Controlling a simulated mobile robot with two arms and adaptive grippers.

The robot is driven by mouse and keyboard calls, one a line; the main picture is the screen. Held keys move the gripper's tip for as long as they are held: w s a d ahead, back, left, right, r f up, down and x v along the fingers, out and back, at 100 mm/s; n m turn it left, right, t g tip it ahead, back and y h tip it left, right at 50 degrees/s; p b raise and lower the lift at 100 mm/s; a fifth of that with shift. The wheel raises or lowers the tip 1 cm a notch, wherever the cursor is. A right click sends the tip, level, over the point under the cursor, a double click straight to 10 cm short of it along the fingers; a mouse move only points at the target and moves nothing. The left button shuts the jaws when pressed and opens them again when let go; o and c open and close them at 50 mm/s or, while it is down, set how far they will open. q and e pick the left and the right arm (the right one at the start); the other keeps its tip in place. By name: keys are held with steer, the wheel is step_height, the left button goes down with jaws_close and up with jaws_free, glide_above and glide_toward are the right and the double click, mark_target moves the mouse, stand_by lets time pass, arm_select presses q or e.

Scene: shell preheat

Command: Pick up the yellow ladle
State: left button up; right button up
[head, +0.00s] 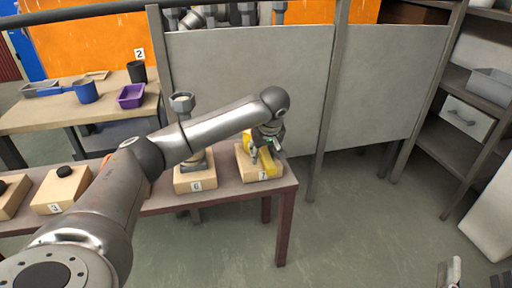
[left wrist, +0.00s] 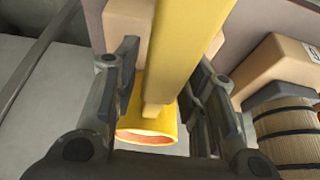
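The yellow ladle (head: 266,160) is at the block labelled 7 (head: 247,174), at the right end of the low table. In the left wrist view the ladle's round cup (left wrist: 147,124) and its broad handle (left wrist: 185,45) lie between my left gripper's two fingers (left wrist: 165,85). A gap shows between the cup and the right finger, so the left gripper looks open around the ladle. In the head view this gripper (head: 265,148) is above block 7 and partly hides the ladle. My right gripper (head: 474,274) is partly cut off at the bottom right, its fingers apart and empty.
Block 6 (head: 195,180) stands beside block 7, with a grey item on it behind my arm. Blocks with black knobs (head: 64,171) sit to the left. Grey panels (head: 270,85) stand close behind the table. The floor (head: 370,235) to the right is clear.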

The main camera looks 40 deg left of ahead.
arm_select(q)
jaws_close()
steer(key=shift+r, duration=0.15)
